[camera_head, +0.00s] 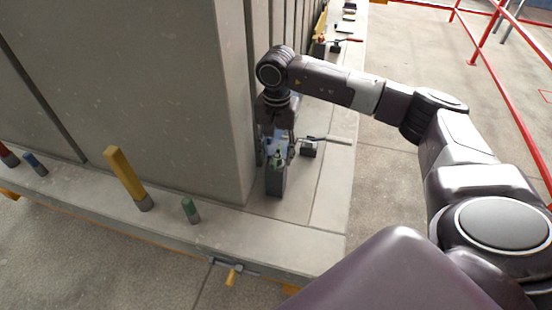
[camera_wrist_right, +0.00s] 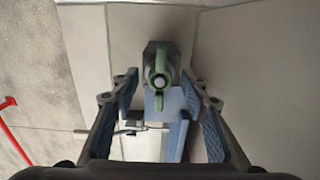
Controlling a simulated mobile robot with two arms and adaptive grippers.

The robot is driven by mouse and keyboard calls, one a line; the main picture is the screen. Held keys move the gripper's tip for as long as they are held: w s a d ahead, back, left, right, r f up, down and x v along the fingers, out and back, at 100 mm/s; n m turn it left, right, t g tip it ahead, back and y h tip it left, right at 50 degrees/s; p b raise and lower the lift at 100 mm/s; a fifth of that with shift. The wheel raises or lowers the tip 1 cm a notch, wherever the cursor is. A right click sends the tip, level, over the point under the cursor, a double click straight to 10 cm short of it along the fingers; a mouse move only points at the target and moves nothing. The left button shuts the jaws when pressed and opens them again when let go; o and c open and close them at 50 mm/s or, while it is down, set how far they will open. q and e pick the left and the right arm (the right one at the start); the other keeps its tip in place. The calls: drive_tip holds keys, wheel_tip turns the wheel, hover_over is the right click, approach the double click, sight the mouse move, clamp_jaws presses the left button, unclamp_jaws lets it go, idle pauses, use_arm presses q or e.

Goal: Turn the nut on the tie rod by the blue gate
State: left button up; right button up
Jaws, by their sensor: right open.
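A green winged nut (camera_wrist_right: 160,68) sits on a pale rod end at a grey block in the right wrist view. It also shows in the head view (camera_head: 277,158), on top of the grey block (camera_head: 275,182) beside the concrete panel. A blue plate, seemingly the blue gate (camera_wrist_right: 173,132), stands close to the nut; in the head view it is mostly hidden by my gripper. My right gripper (camera_wrist_right: 158,90) is open and empty, its fingers on either side of the nut's line. In the head view the gripper (camera_head: 277,148) points down at the nut. My left gripper is out of view.
The tall concrete panel (camera_head: 130,90) stands just left of my gripper. A lever clamp (camera_head: 312,147) is close on the right. Red railing (camera_head: 500,90) lines the right; the floor between is clear.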

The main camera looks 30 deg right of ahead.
drive_tip(key=c, duration=0.6)
clamp_jaws()
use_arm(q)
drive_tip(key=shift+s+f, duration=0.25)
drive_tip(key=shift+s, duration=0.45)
use_arm(e)
drive_tip(key=shift+m, duration=1.7)
drive_tip(key=shift+m+b, duration=0.35)
drive_tip(key=shift+m, duration=0.35)
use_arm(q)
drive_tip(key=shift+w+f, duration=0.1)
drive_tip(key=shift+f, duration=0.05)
use_arm(e)
drive_tip(key=shift+m, duration=1)
drive_tip(key=m, duration=0.3)
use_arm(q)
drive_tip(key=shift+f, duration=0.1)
